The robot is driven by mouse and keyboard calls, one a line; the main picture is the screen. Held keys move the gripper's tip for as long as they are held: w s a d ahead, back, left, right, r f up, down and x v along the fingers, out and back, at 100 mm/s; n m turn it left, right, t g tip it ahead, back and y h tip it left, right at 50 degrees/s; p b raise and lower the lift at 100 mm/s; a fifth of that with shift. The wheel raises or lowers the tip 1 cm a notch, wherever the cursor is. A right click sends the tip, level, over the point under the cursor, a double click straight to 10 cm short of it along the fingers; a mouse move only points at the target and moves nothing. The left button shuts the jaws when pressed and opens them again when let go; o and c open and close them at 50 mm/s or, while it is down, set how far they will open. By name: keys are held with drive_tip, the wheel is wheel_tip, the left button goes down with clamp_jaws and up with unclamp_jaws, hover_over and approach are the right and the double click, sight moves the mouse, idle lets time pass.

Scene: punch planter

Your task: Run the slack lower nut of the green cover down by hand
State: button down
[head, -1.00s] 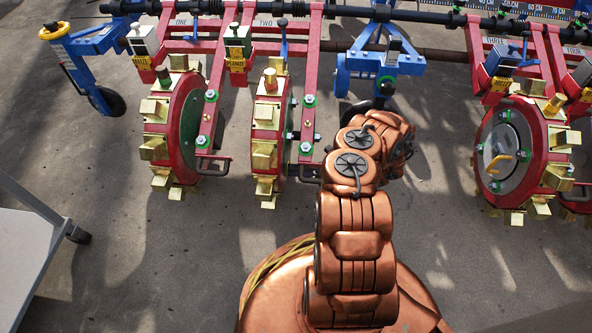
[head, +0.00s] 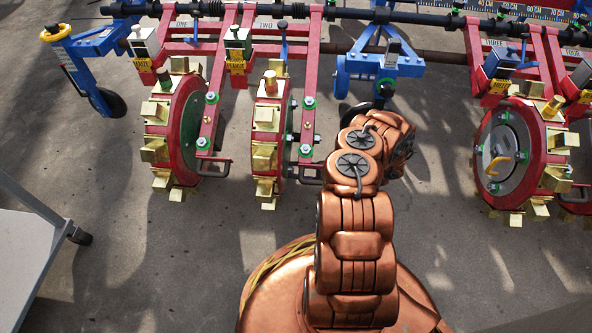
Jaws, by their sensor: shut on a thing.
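A green disc-shaped cover (head: 189,122) shows on the right face of the first red wheel at the left. Another green face (head: 287,118) shows nearly edge-on at the right side of the second red wheel. Bolt ends or nuts stick out from that side, a lower one (head: 291,137) among them. I cannot tell from this view which nut is slack. My copper arm reaches up and away, with its far end to the right of the second wheel. My gripper is hidden behind my own arm, so its jaws and anything in them do not show.
Brass punches ring the red wheels (head: 156,113). Red bars (head: 212,110) and a dark handle (head: 214,166) stand close beside them. A blue frame (head: 390,64) is beyond my arm. A grey cart (head: 25,235) stands at lower left. The floor (head: 150,260) between is clear.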

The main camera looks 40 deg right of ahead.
drive_tip(key=shift+w+m, duration=0.1)
drive_tip(key=shift+m, duration=2.2)
drive_tip(key=c, duration=0.8)
unclamp_jaws()
drive_tip(key=shift+c, duration=0.2)
drive_tip(key=shift+d, duration=0.1)
drive_tip(key=shift+r, duration=0.1)
